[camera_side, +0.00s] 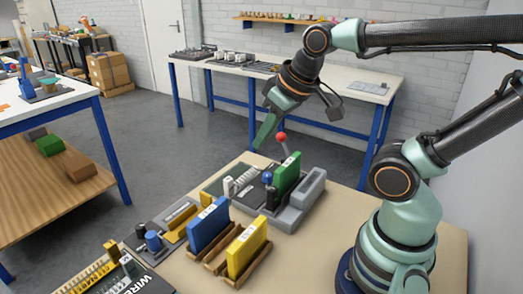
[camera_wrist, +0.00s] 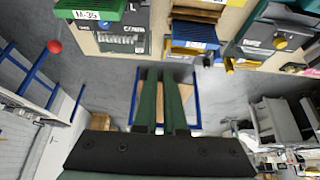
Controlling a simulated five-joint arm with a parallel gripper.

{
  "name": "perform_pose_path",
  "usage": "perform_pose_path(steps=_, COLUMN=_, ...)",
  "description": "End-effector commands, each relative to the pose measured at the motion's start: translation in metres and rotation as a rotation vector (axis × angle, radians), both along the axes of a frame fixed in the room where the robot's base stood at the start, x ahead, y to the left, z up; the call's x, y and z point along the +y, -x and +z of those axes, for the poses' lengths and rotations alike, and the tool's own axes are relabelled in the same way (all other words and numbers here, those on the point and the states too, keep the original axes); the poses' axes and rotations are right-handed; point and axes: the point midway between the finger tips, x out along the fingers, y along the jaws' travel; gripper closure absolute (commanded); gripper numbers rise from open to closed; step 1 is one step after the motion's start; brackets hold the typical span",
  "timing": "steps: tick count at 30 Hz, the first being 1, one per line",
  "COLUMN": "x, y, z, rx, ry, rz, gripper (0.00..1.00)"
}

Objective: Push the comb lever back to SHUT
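The comb lever's red ball knob (camera_side: 282,136) stands on a thin stem at the back of a grey binding device (camera_side: 290,216). The stem leans slightly. In the wrist view the red knob (camera_wrist: 54,46) is at the upper left, well to the left of my fingers. My gripper (camera_side: 261,144) hangs just left of the knob in the side view, its green fingers pointing down and left. In the wrist view my gripper (camera_wrist: 159,70) has its fingers close together with nothing between them. I cannot read any SHUT mark.
A green block (camera_side: 287,174) stands upright on the device, near the lever. Blue (camera_side: 208,226) and yellow (camera_side: 247,246) blocks stand in wooden holders in front. A white bench (camera_side: 345,82) is behind. The air left of my gripper is clear.

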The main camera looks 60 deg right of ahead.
Motion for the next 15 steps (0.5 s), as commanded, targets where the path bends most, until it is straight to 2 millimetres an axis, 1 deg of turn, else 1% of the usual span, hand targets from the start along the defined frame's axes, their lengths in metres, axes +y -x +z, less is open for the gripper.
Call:
perform_pose_path(steps=4, x=-0.006, y=-0.008, z=0.005, rx=0.014, ry=0.006, rz=-0.009, gripper=1.0)
perform_pose_path(steps=8, x=-0.019, y=-0.024, z=0.014, rx=0.045, ry=0.016, rz=-0.027, gripper=1.0)
perform_pose_path(steps=15, x=-0.057, y=-0.066, z=0.029, rx=0.118, ry=0.034, rz=-0.067, gripper=1.0)
